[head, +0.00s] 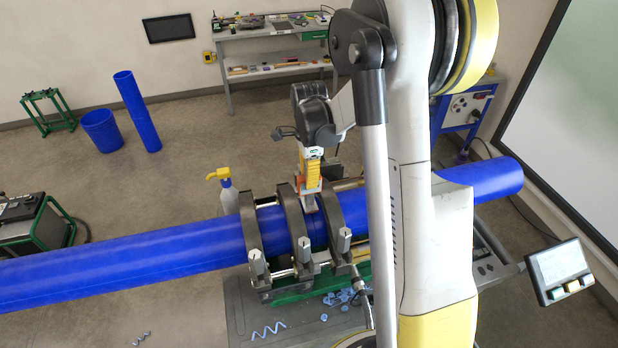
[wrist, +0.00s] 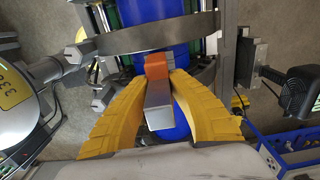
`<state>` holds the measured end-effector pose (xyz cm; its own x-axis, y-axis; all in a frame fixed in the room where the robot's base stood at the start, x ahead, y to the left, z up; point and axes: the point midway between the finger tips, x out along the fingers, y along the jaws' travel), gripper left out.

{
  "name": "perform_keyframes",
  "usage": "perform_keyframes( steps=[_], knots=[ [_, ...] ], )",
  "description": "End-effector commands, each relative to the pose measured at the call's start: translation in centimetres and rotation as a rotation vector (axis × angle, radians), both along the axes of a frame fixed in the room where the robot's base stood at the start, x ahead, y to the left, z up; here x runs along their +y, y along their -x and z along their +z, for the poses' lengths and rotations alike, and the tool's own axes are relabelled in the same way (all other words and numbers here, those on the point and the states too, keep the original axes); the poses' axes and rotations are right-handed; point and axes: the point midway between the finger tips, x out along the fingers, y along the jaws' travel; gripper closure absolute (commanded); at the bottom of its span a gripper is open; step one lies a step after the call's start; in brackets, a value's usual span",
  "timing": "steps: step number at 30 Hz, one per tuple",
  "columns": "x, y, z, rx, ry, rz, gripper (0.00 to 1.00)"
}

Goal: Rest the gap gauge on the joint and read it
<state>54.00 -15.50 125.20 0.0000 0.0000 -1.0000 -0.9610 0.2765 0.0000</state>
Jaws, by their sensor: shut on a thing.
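My gripper (head: 311,185) points down over the blue pipe (head: 130,258) at the clamps, between two dark clamp rings. In the wrist view its yellow fingers (wrist: 158,82) are shut on the gap gauge (wrist: 159,98), a grey block with an orange end. In the head view the gauge's grey lower end (head: 309,204) shows just above or at the top of the pipe near the joint (head: 317,232). I cannot tell whether it touches the pipe. The gauge's reading is not legible.
Dark clamp rings (head: 250,236) stand close on both sides of my gripper. A yellow-topped spray bottle (head: 228,195) stands behind the pipe. A tilted screen panel (head: 559,268) is at the right. Blue shavings (head: 340,298) lie on the cart below. A workbench (head: 270,50) stands at the back.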

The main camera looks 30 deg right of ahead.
Motion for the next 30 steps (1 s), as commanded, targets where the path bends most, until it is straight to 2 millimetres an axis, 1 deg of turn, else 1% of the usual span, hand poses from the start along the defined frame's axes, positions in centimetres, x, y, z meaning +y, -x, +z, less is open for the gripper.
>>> perform_keyframes(
  steps=[30],
  knots=[
    [0.00, 0.00, -1.03, 0.000, 0.000, 0.000, 1.00]
  ],
)
